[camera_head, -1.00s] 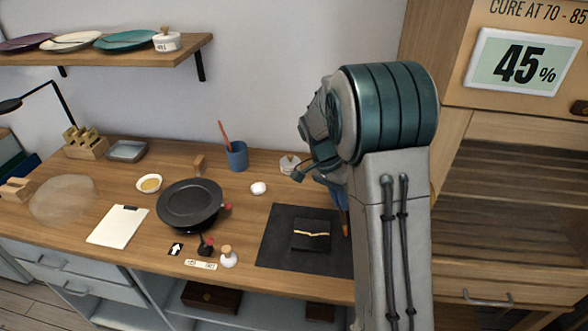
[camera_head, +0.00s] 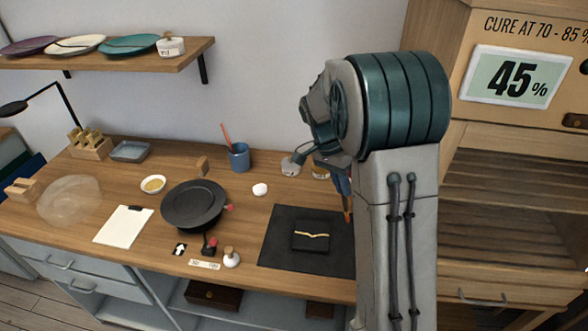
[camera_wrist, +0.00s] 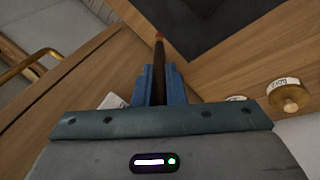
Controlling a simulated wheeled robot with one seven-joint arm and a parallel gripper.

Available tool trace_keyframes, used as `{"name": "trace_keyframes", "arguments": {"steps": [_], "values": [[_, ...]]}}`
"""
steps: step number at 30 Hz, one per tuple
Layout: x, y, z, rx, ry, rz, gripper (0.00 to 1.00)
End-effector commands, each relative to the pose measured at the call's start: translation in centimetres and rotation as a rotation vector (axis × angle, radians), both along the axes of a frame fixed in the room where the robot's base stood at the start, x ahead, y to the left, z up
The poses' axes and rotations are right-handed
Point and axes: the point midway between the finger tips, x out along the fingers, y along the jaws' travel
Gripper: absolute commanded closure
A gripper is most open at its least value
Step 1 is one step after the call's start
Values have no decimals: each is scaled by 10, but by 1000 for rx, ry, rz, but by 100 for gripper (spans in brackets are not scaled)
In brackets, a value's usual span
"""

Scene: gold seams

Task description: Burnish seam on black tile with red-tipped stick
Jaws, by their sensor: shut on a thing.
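The black tile (camera_head: 303,244) lies flat on a dark mat (camera_head: 275,255), with a jagged gold seam (camera_head: 313,235) across its middle. My gripper (camera_head: 344,190) is partly hidden behind my arm in the head view, right of the tile and above the mat's right part. Its blue fingers are shut on a slim dark stick (camera_wrist: 159,75) with a reddish tip (camera_wrist: 159,37). The stick (camera_head: 348,212) points down in the head view, its tip apart from the tile. In the wrist view the tile cannot be made out clearly.
A labelled jar (camera_wrist: 287,97) shows in the wrist view. A cabinet (camera_head: 505,215) with slats stands at right.

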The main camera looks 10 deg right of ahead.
Motion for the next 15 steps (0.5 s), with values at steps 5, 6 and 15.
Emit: {"name": "trace_keyframes", "arguments": {"steps": [5, 6, 15], "values": [[0, 0, 10, 0, 0, -1, 100], [0, -1, 12, 0, 0, -1, 100], [0, -1, 25, 0, 0, -2, 100]]}}
